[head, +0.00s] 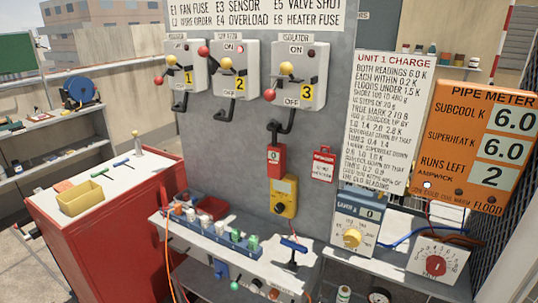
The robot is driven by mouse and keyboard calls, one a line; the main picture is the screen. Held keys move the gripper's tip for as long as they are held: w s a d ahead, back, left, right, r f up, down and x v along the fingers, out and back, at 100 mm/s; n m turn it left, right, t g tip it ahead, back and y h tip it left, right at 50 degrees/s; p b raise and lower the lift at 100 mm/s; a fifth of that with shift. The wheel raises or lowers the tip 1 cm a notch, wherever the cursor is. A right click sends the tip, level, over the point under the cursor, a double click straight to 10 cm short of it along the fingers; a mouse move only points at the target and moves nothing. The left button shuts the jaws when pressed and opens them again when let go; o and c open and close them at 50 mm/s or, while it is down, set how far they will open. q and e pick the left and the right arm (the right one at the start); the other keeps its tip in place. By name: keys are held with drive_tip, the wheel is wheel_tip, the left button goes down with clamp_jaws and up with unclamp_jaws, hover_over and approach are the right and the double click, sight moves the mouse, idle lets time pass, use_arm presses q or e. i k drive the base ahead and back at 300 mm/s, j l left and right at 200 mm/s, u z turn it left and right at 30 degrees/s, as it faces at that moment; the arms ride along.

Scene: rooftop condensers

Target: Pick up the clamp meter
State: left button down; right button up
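A yellow handheld meter (284,196) with a dark dial looks like the clamp meter. It is upright against the grey panel (232,136), just behind the back edge of the narrow shelf (212,237). A red block marked 0 (276,160) is directly above it. I cannot tell how the meter is held or whether the red block is part of it. Neither of my grippers shows in the head view.
Three isolator boxes with levers (234,70) are above. The shelf carries a row of coloured bottles (219,230) and a blue T-handle tool (294,243).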

sight(277, 151)
drive_tip(key=i+j+z, duration=0.1)
drive_tip(key=i+j, duration=0.15)
drive_tip(key=j, duration=0.15)
drive_tip(key=i+j, duration=0.2)
drive_tip(key=j, duration=0.2)
drive_tip(key=i+j+z, duration=0.15)
drive_tip(key=j, duration=0.25)
drive_tip(key=i, duration=0.1)
